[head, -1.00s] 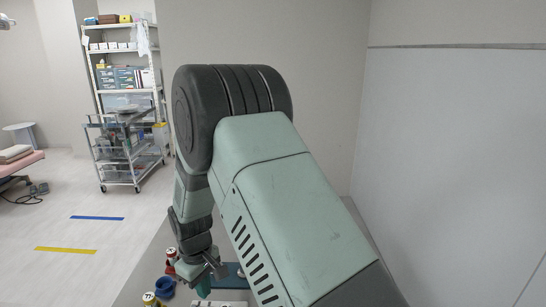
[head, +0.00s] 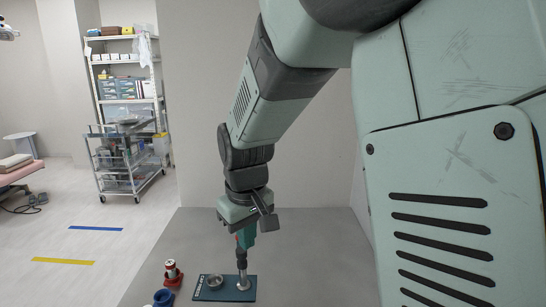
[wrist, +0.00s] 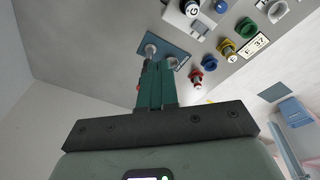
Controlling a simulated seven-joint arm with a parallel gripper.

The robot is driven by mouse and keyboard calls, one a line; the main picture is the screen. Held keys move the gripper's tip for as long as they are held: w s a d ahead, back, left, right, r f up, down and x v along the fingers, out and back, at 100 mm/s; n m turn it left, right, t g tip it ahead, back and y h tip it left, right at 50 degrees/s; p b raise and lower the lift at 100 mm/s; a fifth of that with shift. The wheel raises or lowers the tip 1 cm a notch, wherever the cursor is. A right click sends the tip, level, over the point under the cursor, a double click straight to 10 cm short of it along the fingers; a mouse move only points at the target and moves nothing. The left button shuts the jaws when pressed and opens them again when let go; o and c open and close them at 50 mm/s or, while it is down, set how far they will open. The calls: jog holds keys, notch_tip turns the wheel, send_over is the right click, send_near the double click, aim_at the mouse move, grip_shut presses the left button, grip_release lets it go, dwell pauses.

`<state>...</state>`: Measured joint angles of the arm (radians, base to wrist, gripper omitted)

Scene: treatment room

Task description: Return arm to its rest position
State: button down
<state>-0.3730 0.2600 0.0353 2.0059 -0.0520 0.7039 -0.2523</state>
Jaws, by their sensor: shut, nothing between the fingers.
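My gripper (head: 243,246) hangs from my arm in the middle of the head view, with its green fingers pointing down. In the wrist view my gripper (wrist: 157,64) has its two green fingers side by side, shut and empty. Below it lies a dark blue plate (head: 224,292) on the grey table, also in the wrist view (wrist: 172,49). A slim metal piece (head: 243,283) stands on the plate just under the fingertips; I cannot tell whether they touch. A round metal piece (head: 214,281) is to its left.
A red and white spool-like piece (head: 172,270) and a blue ring-shaped piece (head: 163,298) are left of the plate. The wrist view also shows yellow (wrist: 226,48) and green (wrist: 246,28) pieces and a white label (wrist: 254,45). A shelf cart (head: 127,155) stands far left.

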jog(key=s+d+r+m+t, duration=0.2)
jog(key=s+d+r+m, duration=0.2)
jog(key=s+d+r, duration=0.65)
jog(key=s+d+r+m+t, duration=0.1)
jog(key=s+d, duration=0.4)
jog(key=s, duration=0.5)
jog(key=r+m, duration=0.1)
jog(key=m, duration=0.1)
jog(key=shift+d+r+m+t+h, duration=0.2)
jog(key=shift+d+m+t+h, duration=0.1)
jog(key=shift+d, duration=0.1)
jog(key=c, duration=1.8)
grip_release()
jog(key=shift+w, duration=0.1)
